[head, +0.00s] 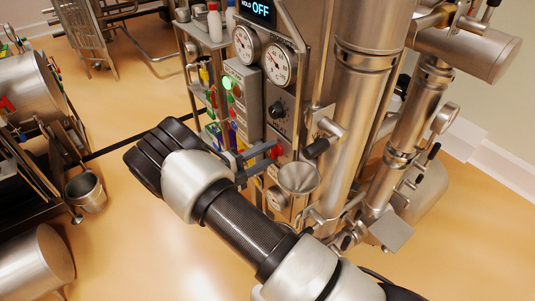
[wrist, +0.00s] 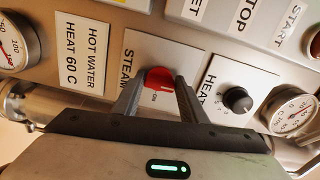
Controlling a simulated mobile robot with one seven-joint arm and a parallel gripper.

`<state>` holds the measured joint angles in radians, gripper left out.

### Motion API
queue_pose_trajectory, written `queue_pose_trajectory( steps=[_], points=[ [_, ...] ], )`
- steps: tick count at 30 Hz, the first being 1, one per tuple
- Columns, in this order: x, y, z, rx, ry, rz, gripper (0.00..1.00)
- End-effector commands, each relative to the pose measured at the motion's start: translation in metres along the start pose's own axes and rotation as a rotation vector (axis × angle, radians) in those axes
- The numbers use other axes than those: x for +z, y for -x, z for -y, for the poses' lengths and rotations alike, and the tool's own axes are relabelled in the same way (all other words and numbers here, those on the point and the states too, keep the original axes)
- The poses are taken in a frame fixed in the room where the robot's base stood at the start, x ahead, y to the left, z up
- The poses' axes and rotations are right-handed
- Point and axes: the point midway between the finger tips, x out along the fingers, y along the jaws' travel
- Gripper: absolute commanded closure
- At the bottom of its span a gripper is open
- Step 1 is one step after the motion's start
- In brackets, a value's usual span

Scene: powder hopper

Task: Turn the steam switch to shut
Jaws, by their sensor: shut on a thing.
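The steam switch is a red knob (wrist: 158,77) on a light plate marked STEAM in the wrist view. A small label, which looks like ON, shows just below the knob. The knob is also a small red spot (head: 277,151) on the panel in the head view, partly hidden by my fingers. My gripper (wrist: 158,92) has one finger on each side of the knob and is shut on it. In the head view my gripper (head: 256,157) reaches the panel from the left. The knob's lower part is hidden by the fingers.
A black HEAT knob (wrist: 237,100) sits close right of my fingers. A metal funnel (head: 299,178) stands just right of my gripper. A HOT WATER label (wrist: 82,52) is at left.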

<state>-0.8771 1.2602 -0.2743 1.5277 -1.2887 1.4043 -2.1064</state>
Motion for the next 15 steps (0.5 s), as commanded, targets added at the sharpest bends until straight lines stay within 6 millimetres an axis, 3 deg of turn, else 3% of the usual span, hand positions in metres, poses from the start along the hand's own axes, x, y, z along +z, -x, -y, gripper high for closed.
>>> queue_pose_trajectory(
  steps=[3, 4, 6, 15],
  points=[
    [-0.0001, 0.0003, -0.0004, 0.0, 0.003, 0.001, 0.84],
    [-0.0001, 0.0004, -0.0004, 0.0, 0.003, 0.001, 0.56],
    [-0.0001, 0.0003, -0.0004, 0.0, 0.002, 0.001, 0.45],
    [0.0, 0.0009, -0.0002, 0.0, 0.0, 0.001, 0.44]
  ],
)
